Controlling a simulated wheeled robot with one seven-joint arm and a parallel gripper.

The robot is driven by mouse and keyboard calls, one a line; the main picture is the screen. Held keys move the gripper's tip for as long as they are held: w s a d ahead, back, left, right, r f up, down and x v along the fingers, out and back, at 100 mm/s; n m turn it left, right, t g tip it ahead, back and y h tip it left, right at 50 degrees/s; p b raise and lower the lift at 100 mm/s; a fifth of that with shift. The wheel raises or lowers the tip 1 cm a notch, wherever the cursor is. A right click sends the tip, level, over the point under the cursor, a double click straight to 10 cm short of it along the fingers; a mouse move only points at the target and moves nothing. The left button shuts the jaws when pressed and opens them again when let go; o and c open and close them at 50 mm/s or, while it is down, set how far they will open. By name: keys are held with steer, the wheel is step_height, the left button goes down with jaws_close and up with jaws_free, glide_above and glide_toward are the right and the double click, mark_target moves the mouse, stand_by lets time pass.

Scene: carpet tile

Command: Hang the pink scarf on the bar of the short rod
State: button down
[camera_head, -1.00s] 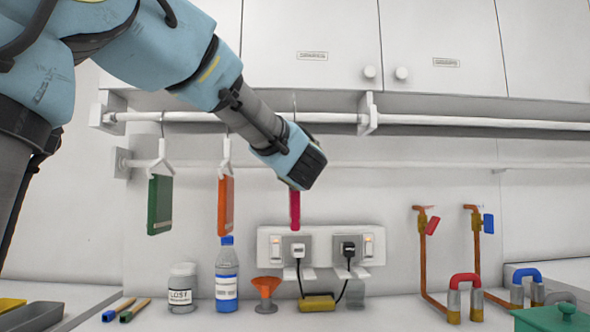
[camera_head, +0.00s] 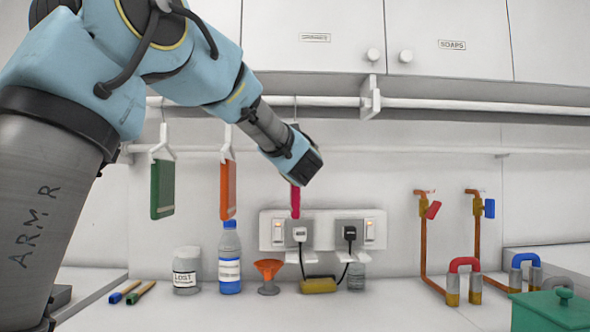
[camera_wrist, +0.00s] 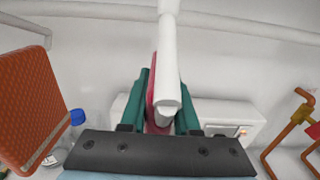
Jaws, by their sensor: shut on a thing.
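The pink scarf (camera_head: 295,202) hangs below my gripper (camera_head: 300,170) in the head view, in front of the wall. It shows in the wrist view as a pink edge (camera_wrist: 152,90) between the green fingers of my gripper (camera_wrist: 165,100). The gripper is shut on its white hanger (camera_wrist: 168,65), which hides much of the scarf. A thin hook rises above the gripper to the height of the upper bar (camera_head: 335,101). I take the left section, ending at the white bracket (camera_head: 370,97), as the short rod. I cannot tell whether the hook rests on it.
A longer rod (camera_head: 470,104) continues right of the bracket. Cabinets (camera_head: 310,60) are above. Bottles, a funnel and outlets (camera_head: 285,230) are below; copper pipes (camera_head: 422,245) stand right.

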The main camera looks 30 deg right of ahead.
steer(key=c, duration=0.6)
jaws_free()
steer(key=shift+o, duration=0.2)
steer(key=b+v, duration=0.3)
steer(key=v, duration=0.8)
steer(key=shift+b, duration=0.3)
